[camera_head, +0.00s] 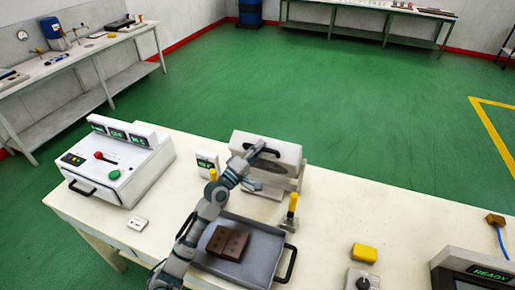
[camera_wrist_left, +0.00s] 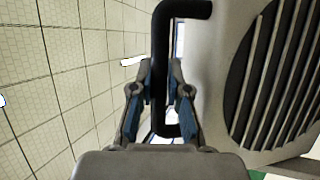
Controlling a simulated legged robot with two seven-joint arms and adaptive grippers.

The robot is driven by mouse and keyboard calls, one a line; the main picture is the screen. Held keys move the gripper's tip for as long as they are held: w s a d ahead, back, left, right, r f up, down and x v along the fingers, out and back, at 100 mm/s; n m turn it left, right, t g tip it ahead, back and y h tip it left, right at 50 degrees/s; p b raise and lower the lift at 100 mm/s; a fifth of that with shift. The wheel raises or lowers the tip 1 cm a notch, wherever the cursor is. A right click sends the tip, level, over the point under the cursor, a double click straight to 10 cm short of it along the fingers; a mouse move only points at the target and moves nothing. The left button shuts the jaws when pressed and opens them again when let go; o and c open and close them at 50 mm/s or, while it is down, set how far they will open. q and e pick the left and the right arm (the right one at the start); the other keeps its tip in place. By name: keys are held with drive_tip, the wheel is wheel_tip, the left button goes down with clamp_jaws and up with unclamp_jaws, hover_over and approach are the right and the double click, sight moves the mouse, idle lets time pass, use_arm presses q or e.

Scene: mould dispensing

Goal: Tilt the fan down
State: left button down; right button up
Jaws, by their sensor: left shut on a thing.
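The fan (camera_head: 286,150) is a white box with a dark round grille on a stand at the back edge of the table. Its grille (camera_wrist_left: 275,75) fills the right of the left wrist view. A black bar handle (camera_wrist_left: 160,45) sticks out beside the housing. My left gripper (camera_head: 250,160) reaches up to the fan's left part. In the left wrist view, the left gripper's fingers (camera_wrist_left: 160,92) are closed on the handle from both sides. Part of the handle and stand is hidden by my arm in the head view. My right gripper is not in view.
A tray (camera_head: 275,245) with a brown mould (camera_head: 228,243) lies under my left arm. Yellow-topped posts stand behind it. A yellow block (camera_head: 364,252) and a READY display unit (camera_head: 480,272) are at the right.

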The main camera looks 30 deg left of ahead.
use_arm(q)
drive_tip(key=shift+d+f+g+h, duration=0.3)
drive_tip(key=shift+d+f, duration=0.1)
drive_tip(key=shift+f, duration=0.2)
drive_tip(key=c, duration=1.5)
unclamp_jaws()
drive_tip(key=shift+c, duration=0.2)
drive_tip(key=o, duration=0.4)
drive_tip(key=shift+d+r, duration=0.2)
drive_tip(key=shift+r, duration=0.15)
drive_tip(key=v, duration=1.2)
drive_tip(key=shift+f, duration=0.15)
